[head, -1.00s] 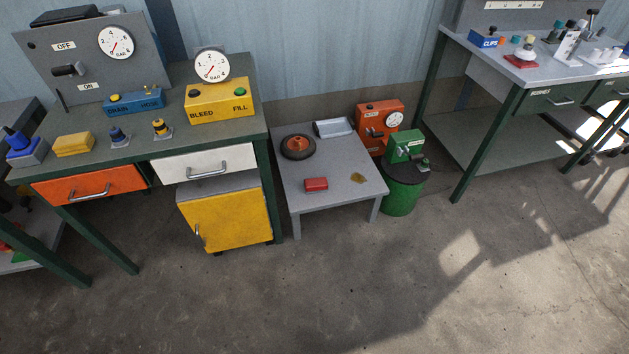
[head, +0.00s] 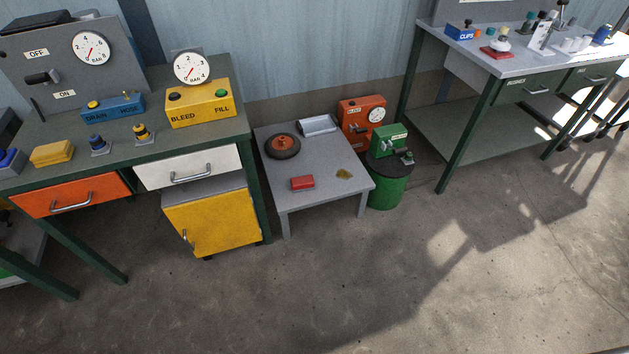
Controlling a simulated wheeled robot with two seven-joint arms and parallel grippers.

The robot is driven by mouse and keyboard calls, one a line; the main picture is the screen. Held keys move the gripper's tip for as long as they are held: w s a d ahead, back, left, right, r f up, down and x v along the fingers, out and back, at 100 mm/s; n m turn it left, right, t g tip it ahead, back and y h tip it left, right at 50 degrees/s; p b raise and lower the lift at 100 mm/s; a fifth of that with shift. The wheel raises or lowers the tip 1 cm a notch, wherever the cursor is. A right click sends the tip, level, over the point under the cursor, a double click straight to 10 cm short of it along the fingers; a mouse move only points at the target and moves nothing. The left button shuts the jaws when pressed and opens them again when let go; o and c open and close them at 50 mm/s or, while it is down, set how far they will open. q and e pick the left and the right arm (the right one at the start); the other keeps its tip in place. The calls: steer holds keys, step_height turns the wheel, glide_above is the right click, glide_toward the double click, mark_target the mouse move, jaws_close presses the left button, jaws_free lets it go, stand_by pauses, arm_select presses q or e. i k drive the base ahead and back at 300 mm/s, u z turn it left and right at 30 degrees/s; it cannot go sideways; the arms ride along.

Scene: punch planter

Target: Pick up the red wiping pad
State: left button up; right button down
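A small red block-shaped pad (head: 302,183) lies flat near the front of a low grey table (head: 320,204). A black wheel with an orange hub (head: 283,146) lies behind it to the left, and a small yellowish piece (head: 344,174) lies to its right. The pad is uncovered and nothing touches it. Neither of my grippers shows in the head view.
A green workbench (head: 60,133) with drawers and a yellow cabinet (head: 212,221) stands left of the low table. A green drum (head: 388,187) and an orange gauge box (head: 362,121) stand at its right. Another bench (head: 500,64) is farther right. The front floor is clear.

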mark_target(297, 183)
steer(key=z, duration=1.35)
steer(key=i, duration=2.6)
steer(key=u, duration=4.3)
